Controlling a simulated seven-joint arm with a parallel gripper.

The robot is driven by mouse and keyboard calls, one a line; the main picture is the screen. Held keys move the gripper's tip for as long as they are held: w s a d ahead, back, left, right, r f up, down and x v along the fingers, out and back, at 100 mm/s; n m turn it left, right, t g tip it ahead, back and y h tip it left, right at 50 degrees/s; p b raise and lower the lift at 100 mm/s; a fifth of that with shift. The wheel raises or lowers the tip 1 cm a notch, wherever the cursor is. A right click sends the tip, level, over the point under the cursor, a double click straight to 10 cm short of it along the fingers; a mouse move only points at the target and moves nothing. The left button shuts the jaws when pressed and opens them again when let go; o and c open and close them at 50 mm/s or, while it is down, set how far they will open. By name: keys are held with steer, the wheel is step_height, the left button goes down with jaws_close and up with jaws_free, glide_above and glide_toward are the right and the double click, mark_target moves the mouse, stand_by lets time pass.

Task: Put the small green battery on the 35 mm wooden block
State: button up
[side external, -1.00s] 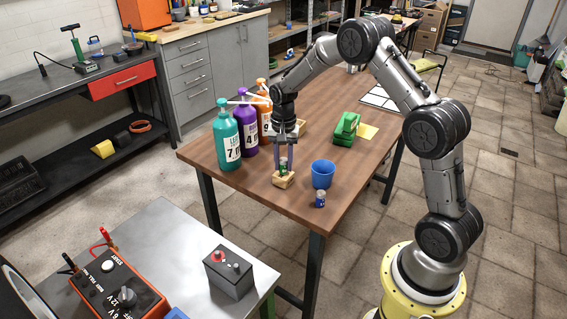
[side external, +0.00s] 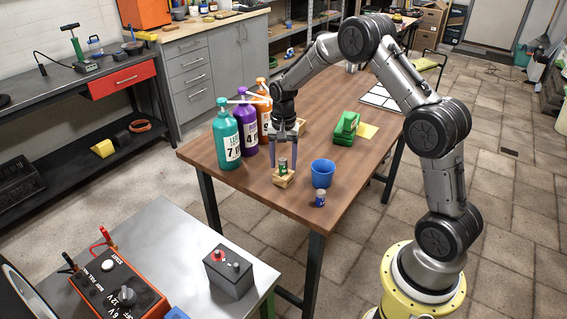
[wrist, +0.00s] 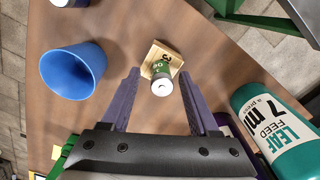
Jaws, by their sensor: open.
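The small green battery (side external: 282,165) stands upright on a small wooden block (side external: 284,180) near the table's front left edge. In the wrist view the green battery (wrist: 162,77) rises from the wooden block (wrist: 152,56), whose printed marking is partly covered. My gripper (side external: 283,162) is open around the battery, with a purple finger on each side. In the wrist view my gripper (wrist: 161,75) shows a gap between each finger and the battery.
A blue cup (side external: 322,174) and a small blue-and-white battery (side external: 320,198) stand to the right. Teal (side external: 226,138), purple (side external: 246,128) and orange bottles stand close at left. A green object (side external: 346,128) lies farther back.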

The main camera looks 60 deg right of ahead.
mark_target(283, 159)
step_height(283, 159, up, 11)
steer(key=s+a+r+n+t, duration=0.1)
steer(key=s+a+r+n, duration=0.2)
steer(key=s+a+r, duration=0.4)
steer(key=s+a+r+n+t, duration=0.1)
steer(key=s+a+n+t, duration=0.1)
steer(key=s, duration=0.8)
steer(key=s+a+r+n+t, duration=0.1)
steer(key=s+a+n, duration=0.4)
steer(key=s, duration=0.6)
steer(key=n+t, duration=0.1)
steer(key=n, duration=0.1)
steer(key=shift+s+r+n+t, duration=0.3)
steer(key=shift+r, duration=0.1)
